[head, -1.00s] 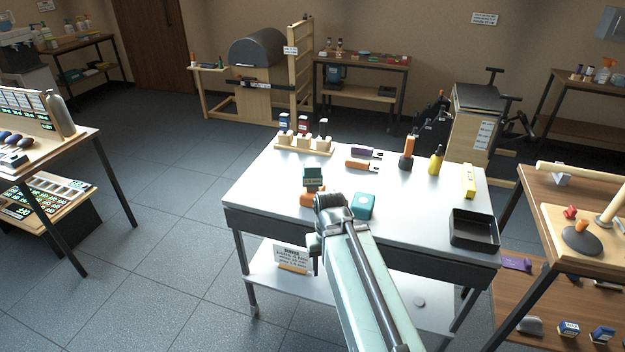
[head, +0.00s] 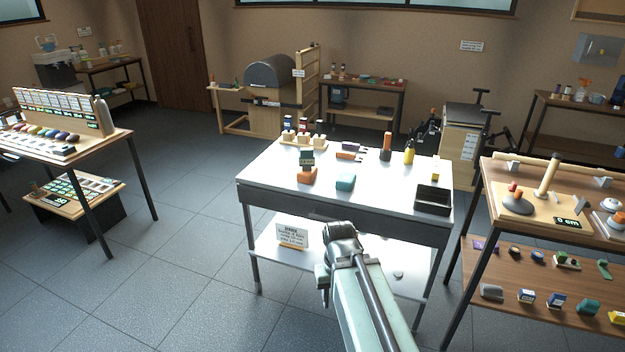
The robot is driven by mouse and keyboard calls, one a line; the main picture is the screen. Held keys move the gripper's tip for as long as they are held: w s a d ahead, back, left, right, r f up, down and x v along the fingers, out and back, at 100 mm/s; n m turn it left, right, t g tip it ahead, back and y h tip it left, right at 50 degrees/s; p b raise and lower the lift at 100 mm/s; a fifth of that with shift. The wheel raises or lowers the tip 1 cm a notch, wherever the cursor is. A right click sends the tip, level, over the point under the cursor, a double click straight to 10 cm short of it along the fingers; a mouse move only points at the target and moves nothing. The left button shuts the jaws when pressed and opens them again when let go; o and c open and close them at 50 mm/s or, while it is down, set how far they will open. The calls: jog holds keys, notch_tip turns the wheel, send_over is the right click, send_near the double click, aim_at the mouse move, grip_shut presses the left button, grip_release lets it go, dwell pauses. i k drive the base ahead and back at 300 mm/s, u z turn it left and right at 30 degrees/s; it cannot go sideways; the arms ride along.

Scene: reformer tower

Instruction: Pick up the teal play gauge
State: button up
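Another teal item (head: 587,307) sits on the lower shelf at the right. I cannot tell for sure which is the play gauge. My gripper (head: 324,285) is in front of the worktable's near edge, apart from all of these. Its fingers are small and partly hidden by the arm, so their opening is unclear.
A black open tray (head: 433,199) stands at the table's right corner. A yellow bottle (head: 409,152), an orange-topped tool (head: 387,147) and a wooden block rack (head: 303,142) stand farther back. A wooden bench (head: 490,205) is close on the right.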

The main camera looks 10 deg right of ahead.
aim_at(307, 158)
jog(key=u, duration=0.75)
jog(key=i, duration=1.15)
jog(key=u, duration=0.4)
jog(key=i, duration=0.65)
jog(key=z, duration=0.35)
